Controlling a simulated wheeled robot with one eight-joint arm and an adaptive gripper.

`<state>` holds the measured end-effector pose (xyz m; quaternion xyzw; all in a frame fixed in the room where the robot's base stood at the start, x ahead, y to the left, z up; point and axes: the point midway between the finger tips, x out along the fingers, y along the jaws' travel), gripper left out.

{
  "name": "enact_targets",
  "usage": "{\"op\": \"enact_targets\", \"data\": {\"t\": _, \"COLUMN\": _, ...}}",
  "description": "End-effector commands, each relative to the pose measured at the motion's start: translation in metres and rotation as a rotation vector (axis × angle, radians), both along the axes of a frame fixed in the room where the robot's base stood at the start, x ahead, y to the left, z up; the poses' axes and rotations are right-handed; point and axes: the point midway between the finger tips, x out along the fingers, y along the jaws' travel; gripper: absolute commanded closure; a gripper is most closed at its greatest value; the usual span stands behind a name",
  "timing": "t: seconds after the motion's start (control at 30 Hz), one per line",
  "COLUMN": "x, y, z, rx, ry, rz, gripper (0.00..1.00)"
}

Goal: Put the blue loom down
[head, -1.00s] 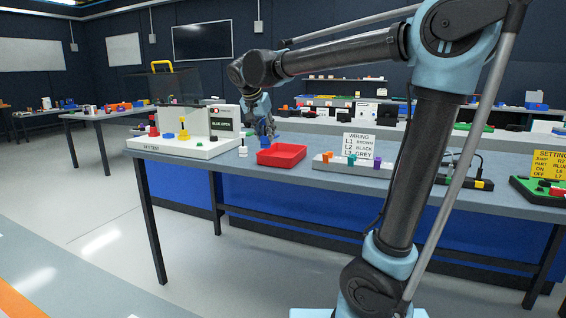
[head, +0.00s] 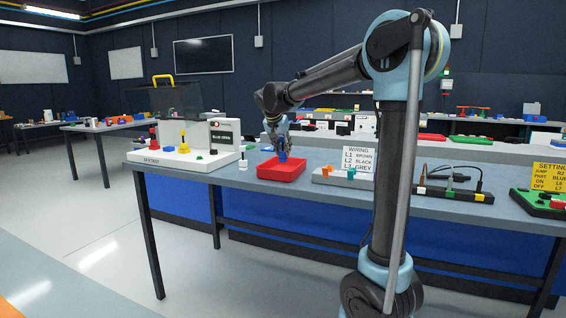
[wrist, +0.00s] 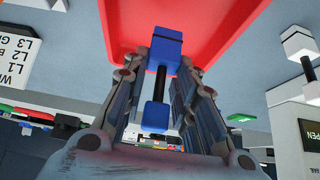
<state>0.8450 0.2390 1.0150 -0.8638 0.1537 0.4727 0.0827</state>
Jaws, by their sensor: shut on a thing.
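The blue loom (wrist: 158,46) is two blue blocks joined by a black rod, seen in the wrist view. My gripper (wrist: 168,75) is shut on it, with a finger on each side. In the head view my gripper (head: 281,147) points down over the red tray (head: 283,174), and the blue loom (head: 283,156) shows small below its fingertips. In the wrist view the red tray (wrist: 225,22) lies beyond the loom. Whether the loom touches the tray floor I cannot tell.
A white test base (head: 180,160) with coloured plugs stands left of the tray. A small black and white post (head: 243,164) stands between them. A wiring sign (head: 358,157) and grey block with coloured plugs are to the right.

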Motion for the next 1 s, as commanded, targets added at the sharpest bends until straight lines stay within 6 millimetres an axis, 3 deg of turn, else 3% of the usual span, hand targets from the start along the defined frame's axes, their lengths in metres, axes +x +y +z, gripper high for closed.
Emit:
{"op": "enact_targets", "data": {"t": 0.43, "x": -0.001, "y": 0.002, "z": -0.043, "rx": 0.0, "ry": 0.0, "rz": 0.001, "gripper": 1.0}}
{"op": "enact_targets", "data": {"t": 0.77, "x": -0.001, "y": 0.002, "z": -0.046, "rx": 0.0, "ry": 0.0, "rz": 0.002, "gripper": 1.0}}
{"op": "enact_targets", "data": {"t": 0.8, "x": -0.001, "y": 0.002, "z": -0.046, "rx": 0.0, "ry": 0.0, "rz": 0.002, "gripper": 0.7}}
{"op": "enact_targets", "data": {"t": 0.87, "x": -0.001, "y": 0.002, "z": -0.046, "rx": 0.0, "ry": 0.0, "rz": 0.002, "gripper": 0.56}}
{"op": "enact_targets", "data": {"t": 1.0, "x": -0.001, "y": 0.002, "z": -0.046, "rx": 0.0, "ry": 0.0, "rz": 0.002, "gripper": 0.54}}
